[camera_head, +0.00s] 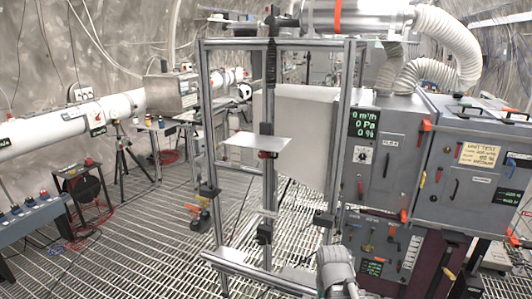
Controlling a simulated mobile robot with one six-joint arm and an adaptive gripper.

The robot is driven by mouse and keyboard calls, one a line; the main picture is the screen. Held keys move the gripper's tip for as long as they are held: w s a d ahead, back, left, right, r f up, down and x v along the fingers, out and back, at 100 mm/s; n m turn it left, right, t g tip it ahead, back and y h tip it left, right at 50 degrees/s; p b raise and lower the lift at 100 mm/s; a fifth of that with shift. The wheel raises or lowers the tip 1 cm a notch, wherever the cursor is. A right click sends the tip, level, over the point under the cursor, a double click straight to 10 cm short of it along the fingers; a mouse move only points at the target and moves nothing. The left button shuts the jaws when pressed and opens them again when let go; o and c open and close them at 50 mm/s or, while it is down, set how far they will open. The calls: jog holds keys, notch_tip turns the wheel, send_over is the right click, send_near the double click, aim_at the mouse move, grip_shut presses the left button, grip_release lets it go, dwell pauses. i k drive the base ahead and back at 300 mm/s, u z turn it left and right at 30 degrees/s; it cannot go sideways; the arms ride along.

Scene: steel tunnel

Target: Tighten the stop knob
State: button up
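An aluminium profile frame (207,120) stands upright in the middle of the view. A pale flat plate (255,143) sits partway up its central post, with a small red and black part (268,155) just under it. Black fittings sit lower on the frame, at the left upright (208,191), the central post (264,233) and the right side (324,220). An orange and yellow part (199,219) hangs at the lower left. I cannot tell which of these is the stop knob. A grey rounded link of my arm (336,268) shows at the bottom; my gripper is not recognisable in view.
Grey cabinets (385,150) with displays and orange handles stand close on the right. White ribbed hoses (440,45) run above them. A white pipe (65,125), a tripod (125,155) and a cable reel (85,190) are at left. Open grating floor (120,250) lies front left.

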aim_at(262, 155)
jog(key=z, duration=0.1)
jog(key=i, duration=0.9)
jog(key=u, duration=0.55)
